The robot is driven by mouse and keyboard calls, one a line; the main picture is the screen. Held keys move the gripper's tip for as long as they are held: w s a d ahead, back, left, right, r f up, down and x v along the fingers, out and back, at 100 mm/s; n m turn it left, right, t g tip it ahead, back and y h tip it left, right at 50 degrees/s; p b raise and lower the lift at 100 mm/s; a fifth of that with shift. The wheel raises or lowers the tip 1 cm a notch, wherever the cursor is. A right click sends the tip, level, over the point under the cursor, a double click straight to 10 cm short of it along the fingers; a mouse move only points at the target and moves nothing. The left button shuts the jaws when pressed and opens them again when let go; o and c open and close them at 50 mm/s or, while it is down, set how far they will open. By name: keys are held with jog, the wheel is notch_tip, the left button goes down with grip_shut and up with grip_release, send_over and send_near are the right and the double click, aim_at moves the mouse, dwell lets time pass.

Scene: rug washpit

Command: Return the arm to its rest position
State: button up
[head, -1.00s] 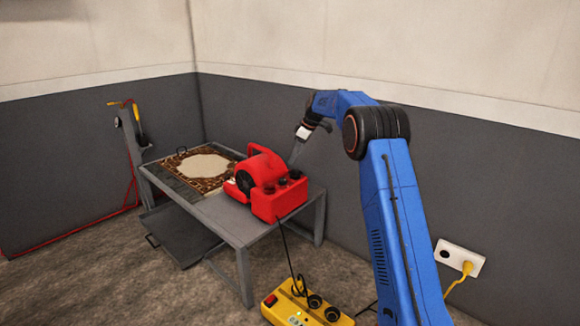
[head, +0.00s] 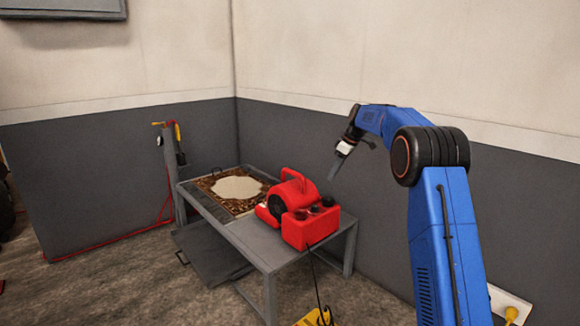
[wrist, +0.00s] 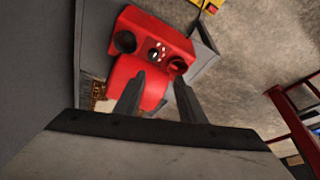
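My arm is raised and bent over at the right of the head view. My gripper (head: 335,172) points down, above and to the right of the red blower, clear of it. In the wrist view my gripper (wrist: 159,80) has its two dark fingers apart with nothing held between them. The red blower (head: 309,230) stands on the grey table (head: 258,245); it also shows beyond the fingers in the wrist view (wrist: 150,45).
A patterned rug (head: 240,206) with a pale patch lies on the table. A post with a red hose (head: 120,243) stands left. A yellow box (head: 314,318) sits on the floor in front. Grey walls stand close behind.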

jog(key=s+r+m+t+h, duration=0.1)
jog(key=s+r+m, duration=0.3)
jog(key=s, duration=1.4)
jog(key=s+r+m+h, duration=0.15)
jog(key=s+r, duration=0.55)
jog(key=s, duration=1)
jog(key=s+f+m, duration=0.2)
jog(key=s+f, duration=0.3)
jog(key=s, duration=0.5)
jog(key=s+f+m+t, duration=0.1)
jog(key=s+f, duration=0.3)
jog(key=s, duration=0.7)
jog(key=s+f+m+h, duration=0.1)
jog(key=s+f, duration=0.4)
jog(key=s, duration=0.6)
jog(key=shift+d+f+m, duration=0.3)
jog(key=shift+d+m, duration=0.1)
jog(key=shift+m, duration=0.45)
jog(key=shift+s, duration=0.1)
jog(key=shift+c, duration=0.9)
jog(key=shift+a, duration=0.1)
